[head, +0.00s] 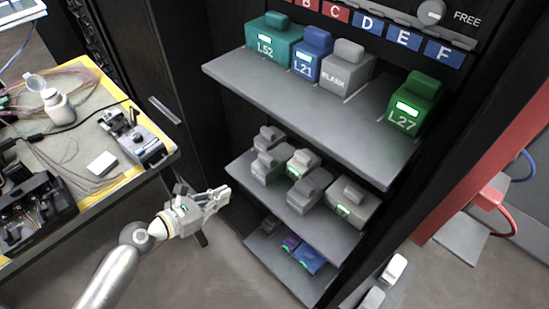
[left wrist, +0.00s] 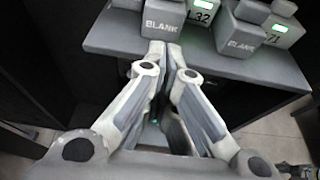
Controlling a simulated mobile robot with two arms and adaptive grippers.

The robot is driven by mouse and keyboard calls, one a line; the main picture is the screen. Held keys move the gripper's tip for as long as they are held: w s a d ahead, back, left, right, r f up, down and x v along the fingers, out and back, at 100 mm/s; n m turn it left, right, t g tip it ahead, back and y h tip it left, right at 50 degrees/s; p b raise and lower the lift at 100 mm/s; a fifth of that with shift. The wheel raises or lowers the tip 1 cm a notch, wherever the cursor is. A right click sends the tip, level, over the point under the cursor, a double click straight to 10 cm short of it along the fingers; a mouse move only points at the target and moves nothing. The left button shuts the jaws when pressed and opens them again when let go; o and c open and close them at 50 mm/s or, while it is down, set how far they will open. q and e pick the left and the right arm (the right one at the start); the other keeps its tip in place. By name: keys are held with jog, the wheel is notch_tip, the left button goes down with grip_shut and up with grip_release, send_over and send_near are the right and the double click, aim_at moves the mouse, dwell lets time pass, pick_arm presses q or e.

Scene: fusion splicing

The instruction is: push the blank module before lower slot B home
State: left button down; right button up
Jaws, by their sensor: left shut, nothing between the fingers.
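Grey blank modules stand on the middle shelf (head: 331,225). One blank module (head: 265,172) sits near the shelf's left front; its BLANK label faces me in the left wrist view (left wrist: 163,20). Another blank (head: 307,194) stands farther right, also labelled in the left wrist view (left wrist: 238,38). My left gripper (head: 227,192) is shut and empty, just in front of the shelf's left end. In the left wrist view its fingertips (left wrist: 165,48) point at the left blank, with no clear contact. Lower slot B's label is hidden. My right gripper is not in view.
A module with a green display (head: 302,163) and another at right (head: 352,204) share the shelf. The upper shelf (head: 300,97) overhangs, bearing coloured modules. A lower shelf (head: 270,254) holds blue modules. A workbench (head: 76,160) stands left; open floor lies between.

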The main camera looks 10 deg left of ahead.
aim_at(258, 173)
pick_arm(q)
jog(key=shift+w+d+r+x, duration=0.1)
jog(key=shift+r+x, duration=0.2)
jog(key=shift+x, duration=1.65)
jog(key=shift+w+d+r+x, duration=0.1)
jog(key=shift+r+x, duration=0.2)
jog(key=shift+x, duration=1.7)
jog(key=shift+w+d+r+x, duration=0.1)
jog(key=shift+r+x, duration=0.2)
jog(key=shift+x, duration=1.65)
jog(key=shift+w+d, duration=0.85)
jog(key=shift+w, duration=0.25)
jog(key=shift+w+d, duration=0.85)
jog(key=shift+w, duration=0.25)
jog(key=shift+s+a, duration=0.7)
jog(key=shift+s, duration=0.15)
jog(key=shift+s+a, duration=0.65)
jog(key=shift+s, duration=0.2)
jog(key=shift+s+a+p, duration=0.15)
jog(key=shift+s+a, duration=0.45)
jog(key=shift+s, duration=0.15)
jog(key=shift+s+a+p, duration=0.15)
jog(key=shift+s+a, duration=0.4)
jog(key=shift+s, duration=0.2)
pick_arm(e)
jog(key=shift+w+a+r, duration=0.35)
